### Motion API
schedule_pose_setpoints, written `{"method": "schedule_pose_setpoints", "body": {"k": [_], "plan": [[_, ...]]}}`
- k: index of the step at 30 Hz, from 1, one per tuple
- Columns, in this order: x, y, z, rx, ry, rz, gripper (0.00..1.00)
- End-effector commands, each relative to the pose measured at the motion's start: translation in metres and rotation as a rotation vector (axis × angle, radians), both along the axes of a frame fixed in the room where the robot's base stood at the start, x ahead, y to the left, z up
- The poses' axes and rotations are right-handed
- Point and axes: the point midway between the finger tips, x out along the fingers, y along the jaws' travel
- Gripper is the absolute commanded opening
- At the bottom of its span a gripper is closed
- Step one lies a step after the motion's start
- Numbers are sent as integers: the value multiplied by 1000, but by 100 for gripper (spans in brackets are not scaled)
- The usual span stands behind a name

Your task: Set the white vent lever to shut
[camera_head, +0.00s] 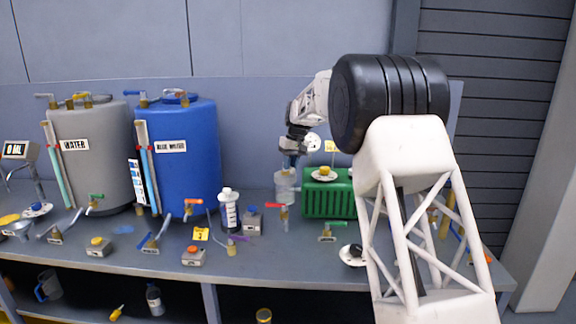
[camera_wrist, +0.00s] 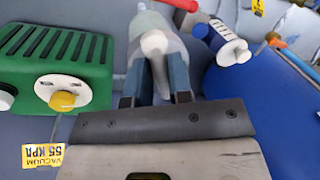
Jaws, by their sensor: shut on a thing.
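The white vent lever (camera_wrist: 154,43) shows in the wrist view between my two blue fingers, on top of a clear vessel (camera_wrist: 157,20). My gripper (camera_wrist: 155,78) is shut on the lever, one finger on each side of it. In the head view my gripper (camera_head: 290,161) points down over the clear vessel (camera_head: 285,186), just left of the green pump box (camera_head: 328,200). The lever is hidden by my gripper there. I cannot tell which setting the lever is at.
The green box carries a yellow knob (camera_wrist: 62,101) close to my gripper. A red-handled valve (camera_head: 274,206) stands near the vessel. The blue tank (camera_head: 185,165) and grey water tank (camera_head: 92,165) stand left. Small valves and bottles crowd the bench front.

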Motion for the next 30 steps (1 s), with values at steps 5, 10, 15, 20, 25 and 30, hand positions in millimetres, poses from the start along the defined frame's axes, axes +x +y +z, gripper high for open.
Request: {"method": "schedule_pose_setpoints", "body": {"k": [5,10,15,20,25,30], "plan": [[5,-6,0,0,-1,167,0],[10,-10,1,0,-2,329,0],[15,-13,0,1,-2,491,0],[21,-15,0,-1,-1,642,0],[26,-16,0,-1,0,798,0],[31,-17,1,0,-1,929,0]]}}
